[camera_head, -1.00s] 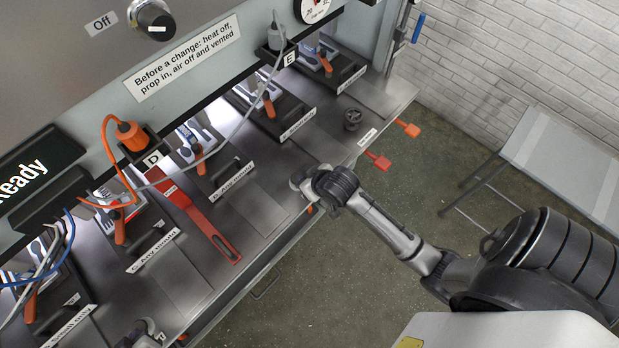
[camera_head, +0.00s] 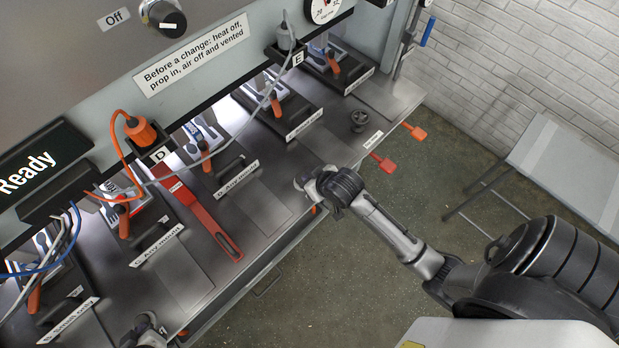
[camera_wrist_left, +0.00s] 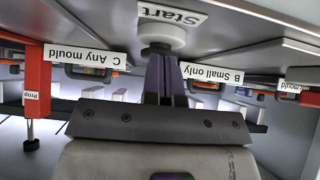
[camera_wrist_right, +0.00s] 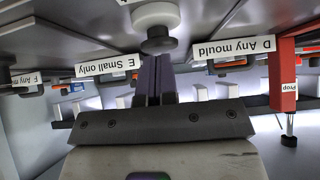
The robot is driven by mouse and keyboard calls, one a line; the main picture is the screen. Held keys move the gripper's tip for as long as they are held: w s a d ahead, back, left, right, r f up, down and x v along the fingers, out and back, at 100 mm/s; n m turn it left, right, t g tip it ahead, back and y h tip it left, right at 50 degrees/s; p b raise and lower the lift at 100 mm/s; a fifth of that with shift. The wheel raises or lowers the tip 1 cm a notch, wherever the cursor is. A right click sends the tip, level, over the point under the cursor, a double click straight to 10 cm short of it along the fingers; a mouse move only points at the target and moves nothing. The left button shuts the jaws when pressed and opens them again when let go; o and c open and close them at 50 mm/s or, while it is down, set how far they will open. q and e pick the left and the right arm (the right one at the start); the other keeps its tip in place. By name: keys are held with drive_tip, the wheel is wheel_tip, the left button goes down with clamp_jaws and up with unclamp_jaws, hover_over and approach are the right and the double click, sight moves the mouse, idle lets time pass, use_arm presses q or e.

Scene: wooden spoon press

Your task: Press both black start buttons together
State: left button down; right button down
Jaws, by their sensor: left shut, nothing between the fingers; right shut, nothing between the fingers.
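In the right wrist view, a black start button (camera_wrist_right: 158,42) sits in a white collar (camera_wrist_right: 155,14). My right gripper (camera_wrist_right: 153,58) is shut and empty, its tips overlapping the button's edge; I cannot tell whether they touch. In the left wrist view, a second white collar (camera_wrist_left: 162,35) sits beside a "Start" label (camera_wrist_left: 172,15). A dark button (camera_wrist_left: 160,47) shows only narrowly there, at the tips of my shut, empty left gripper (camera_wrist_left: 161,54); contact is unclear. In the head view, my right gripper (camera_head: 302,184) is at the bench's front edge and my left gripper (camera_head: 148,330) is at the bottom. Both buttons are hidden there.
The press bench holds several labelled stations with black handles. Red (camera_head: 383,163) and orange (camera_head: 415,132) tabs stick out from the front edge. A grey table (camera_head: 570,170) stands right; the floor between is clear.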

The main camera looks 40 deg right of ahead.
drive_tip(key=shift+f, duration=1)
idle(0.7)
idle(0.4)
use_arm(q)
drive_tip(key=shift+r, duration=2.5)
use_arm(e)
drive_tip(key=shift+r, duration=2.55)
